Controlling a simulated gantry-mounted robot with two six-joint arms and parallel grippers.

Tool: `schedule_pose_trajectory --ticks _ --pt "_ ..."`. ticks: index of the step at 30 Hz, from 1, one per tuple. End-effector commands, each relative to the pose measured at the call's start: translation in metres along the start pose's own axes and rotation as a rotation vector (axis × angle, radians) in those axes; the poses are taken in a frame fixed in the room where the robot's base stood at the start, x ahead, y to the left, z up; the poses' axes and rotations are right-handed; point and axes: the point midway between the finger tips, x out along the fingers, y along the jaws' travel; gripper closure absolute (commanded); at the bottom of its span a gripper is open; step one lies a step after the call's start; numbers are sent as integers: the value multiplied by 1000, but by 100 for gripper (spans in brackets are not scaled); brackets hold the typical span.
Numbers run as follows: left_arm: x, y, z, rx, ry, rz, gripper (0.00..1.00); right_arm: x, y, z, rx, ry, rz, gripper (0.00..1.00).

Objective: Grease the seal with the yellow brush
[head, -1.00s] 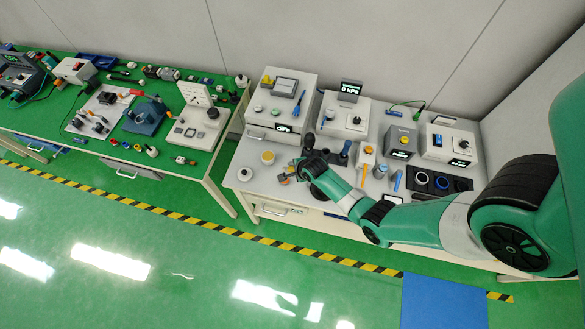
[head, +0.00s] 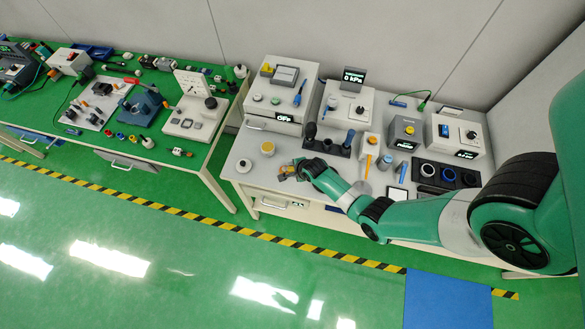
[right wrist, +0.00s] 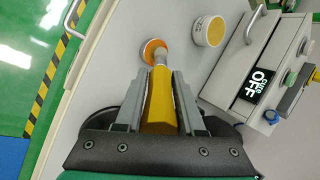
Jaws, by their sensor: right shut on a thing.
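My right gripper (right wrist: 159,88) is shut on the yellow handle of the brush (right wrist: 159,105), which points away from the wrist. The brush's pale neck (right wrist: 160,57) lies over the edge of a small round white-rimmed piece with an orange face (right wrist: 151,47). I cannot tell whether they touch. I cannot identify the seal for sure.
A small white pot (head: 245,171) stands near the bench's left end. A white box with an OFF display (head: 280,97) stands behind. A black holder with upright tools (head: 328,145) is right of the gripper. The bench's front edge is close by.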

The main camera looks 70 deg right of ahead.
Motion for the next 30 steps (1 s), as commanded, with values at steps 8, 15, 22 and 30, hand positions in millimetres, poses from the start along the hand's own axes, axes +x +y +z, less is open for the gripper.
schedule_pose_trajectory --ticks 8,15,22,30 --pt "1 0 -1 0 -1 0 50 0 2 1 0 -1 -2 100" --pt "-1 0 1 -1 0 1 50 2 0 1 -1 -1 0 100" --pt "1 0 0 0 -1 0 50 0 2 1 -1 -1 -1 100" --pt "-1 0 1 -1 0 1 50 3 0 0 0 -1 0 100"
